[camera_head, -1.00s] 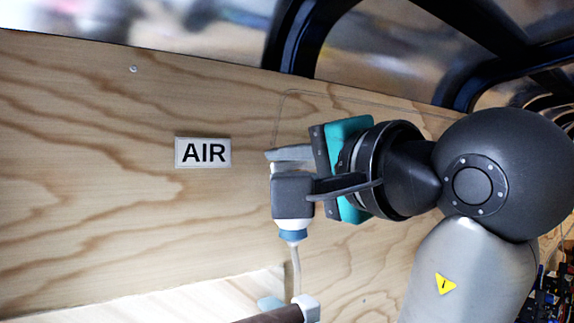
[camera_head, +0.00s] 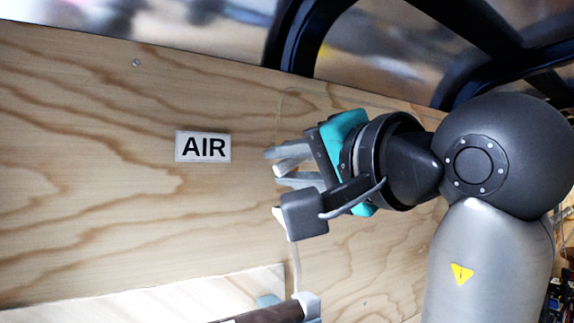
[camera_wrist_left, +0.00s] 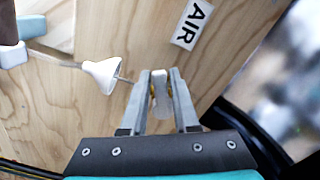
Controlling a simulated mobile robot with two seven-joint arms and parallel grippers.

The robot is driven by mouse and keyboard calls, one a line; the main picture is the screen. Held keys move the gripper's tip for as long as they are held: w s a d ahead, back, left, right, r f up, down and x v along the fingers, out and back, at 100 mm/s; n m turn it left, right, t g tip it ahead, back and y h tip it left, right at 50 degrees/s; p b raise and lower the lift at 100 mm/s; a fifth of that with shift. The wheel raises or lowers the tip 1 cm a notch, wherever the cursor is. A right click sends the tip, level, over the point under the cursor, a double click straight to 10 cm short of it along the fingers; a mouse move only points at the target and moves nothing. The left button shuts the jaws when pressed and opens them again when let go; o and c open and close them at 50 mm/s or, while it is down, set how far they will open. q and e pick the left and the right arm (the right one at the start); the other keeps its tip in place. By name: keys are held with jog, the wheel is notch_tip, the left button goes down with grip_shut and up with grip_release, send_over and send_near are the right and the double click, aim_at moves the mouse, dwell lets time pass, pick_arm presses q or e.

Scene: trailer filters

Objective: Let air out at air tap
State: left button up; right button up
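My left gripper (camera_head: 282,168) is at the wall, right of the sign in the head view. Its two grey fingers (camera_wrist_left: 160,88) lie close on both sides of the lever and seem to grip it. The fingers and hand largely hide the tap in the head view. The AIR sign (camera_head: 203,147) also shows in the left wrist view (camera_wrist_left: 193,23). My right gripper is not in view.
A white cone-shaped fitting (camera_wrist_left: 101,76) on a thin pale hose is left of the fingers. A brown bar (camera_head: 270,315) with a white end is at the bottom. A dark frame (camera_head: 300,35) runs above the plywood. The wall left of the sign is clear.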

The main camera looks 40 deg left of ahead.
pick_arm(q)
jog(key=shift+o, duration=1.4)
jog(key=shift+r, duration=0.1)
